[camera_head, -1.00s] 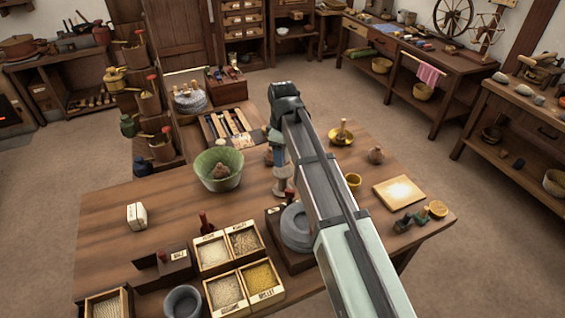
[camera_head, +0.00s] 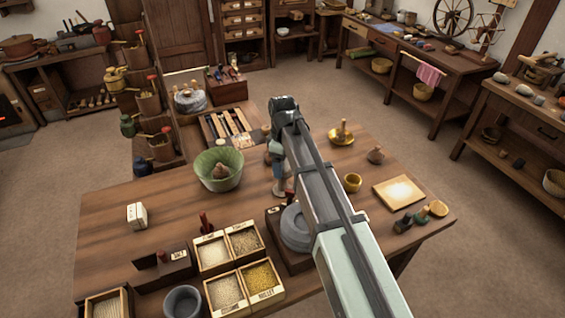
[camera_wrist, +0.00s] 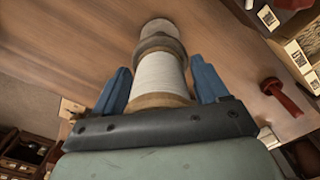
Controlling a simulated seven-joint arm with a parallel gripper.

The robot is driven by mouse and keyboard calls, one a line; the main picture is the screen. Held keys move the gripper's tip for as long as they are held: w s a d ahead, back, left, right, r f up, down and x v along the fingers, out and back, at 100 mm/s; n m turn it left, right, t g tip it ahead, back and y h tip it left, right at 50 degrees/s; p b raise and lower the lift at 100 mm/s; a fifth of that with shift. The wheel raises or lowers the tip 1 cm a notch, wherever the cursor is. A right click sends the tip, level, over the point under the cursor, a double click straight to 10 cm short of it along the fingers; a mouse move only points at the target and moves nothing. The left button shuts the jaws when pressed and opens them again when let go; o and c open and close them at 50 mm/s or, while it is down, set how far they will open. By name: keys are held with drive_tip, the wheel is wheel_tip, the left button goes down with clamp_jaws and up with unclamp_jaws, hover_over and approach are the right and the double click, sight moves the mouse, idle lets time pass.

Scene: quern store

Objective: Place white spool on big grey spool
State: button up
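The white spool (camera_wrist: 160,75), with pale wooden ends, lies between the two blue fingers of my gripper (camera_wrist: 162,82) in the wrist view, and they appear shut on it. The big grey spool (camera_wrist: 158,28) shows just past its far end, in line with it. Whether the two touch is unclear. In the head view my gripper (camera_head: 279,166) points down over the table, and the grey spool (camera_head: 283,188) stands upright below it. The fingers and arm hide most of the white spool there.
A green bowl (camera_head: 206,178) stands left of my gripper. A grey quern stone (camera_head: 294,240) is in front, partly behind my arm. Grain boxes (camera_head: 228,304) are at the front, and a small yellow cup (camera_head: 353,182) is to the right. The table's left part is mostly clear.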

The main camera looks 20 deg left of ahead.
drive_tip(key=shift+o, duration=0.6)
wheel_tip(320, 180, up, 12)
drive_tip(key=shift+r, duration=0.15)
idle(0.6)
